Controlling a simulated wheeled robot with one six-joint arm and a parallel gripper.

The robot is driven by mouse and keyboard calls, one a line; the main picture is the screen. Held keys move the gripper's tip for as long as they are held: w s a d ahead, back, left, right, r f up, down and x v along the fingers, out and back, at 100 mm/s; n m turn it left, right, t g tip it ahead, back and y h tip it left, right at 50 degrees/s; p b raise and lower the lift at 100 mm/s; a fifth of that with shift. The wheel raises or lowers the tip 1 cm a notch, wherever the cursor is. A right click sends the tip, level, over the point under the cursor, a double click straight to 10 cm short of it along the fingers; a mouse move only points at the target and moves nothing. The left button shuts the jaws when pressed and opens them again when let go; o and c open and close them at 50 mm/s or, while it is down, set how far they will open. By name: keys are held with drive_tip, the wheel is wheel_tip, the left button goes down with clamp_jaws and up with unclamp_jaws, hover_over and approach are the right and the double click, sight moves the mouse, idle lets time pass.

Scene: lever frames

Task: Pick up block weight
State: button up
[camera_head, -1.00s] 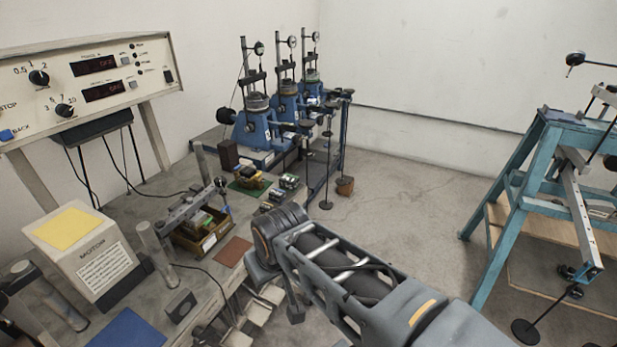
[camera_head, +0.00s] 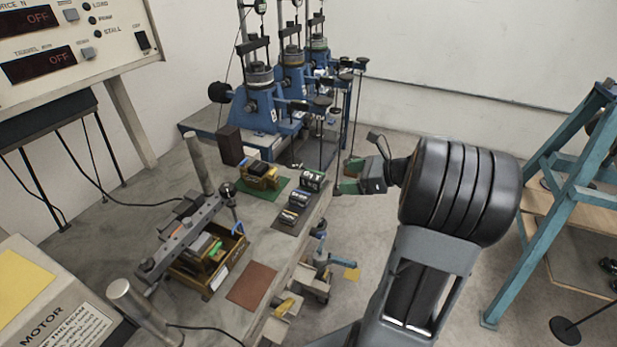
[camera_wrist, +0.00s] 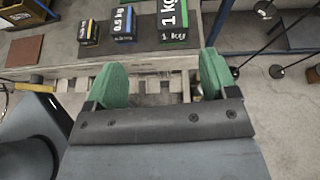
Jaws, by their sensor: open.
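Block weights stand in a row on a dark mat at the bench's right edge. In the wrist view the green-marked 1 kg block (camera_wrist: 177,22) is largest, with the blue-marked 0.5 kg block (camera_wrist: 123,22) and a smaller yellow-marked block (camera_wrist: 88,32) to its left. The head view shows the large block (camera_head: 312,180), the middle block (camera_head: 299,197) and the small block (camera_head: 289,216). My gripper (camera_wrist: 160,82) has two green fingers, spread apart and empty, short of the bench edge and below the 1 kg block in the picture. It also shows in the head view (camera_head: 345,187), right of the blocks.
A wooden tray (camera_head: 208,284) with coloured items and a brown pad (camera_head: 252,286) lie on the bench. A green mat (camera_head: 262,190) holds a yellow item. Blue presses (camera_head: 262,120) with hanging weights stand behind. A blue frame (camera_head: 560,200) stands right.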

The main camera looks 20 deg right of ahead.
sight(319, 177)
drive_tip(key=shift+m+t, duration=0.4)
drive_tip(key=shift+m, duration=0.1)
drive_tip(key=x, duration=0.4)
drive_tip(key=d+x, duration=0.1)
drive_tip(key=x, duration=0.2)
drive_tip(key=shift+w+f, duration=0.2)
drive_tip(key=shift+w, duration=0.25)
drive_tip(key=shift+f+p+x, duration=0.2)
drive_tip(key=shift+p+x, duration=0.3)
drive_tip(key=shift+x, duration=2.5)
drive_tip(key=shift+s, duration=0.1)
clamp_jaws()
drive_tip(key=shift+r, duration=0.15)
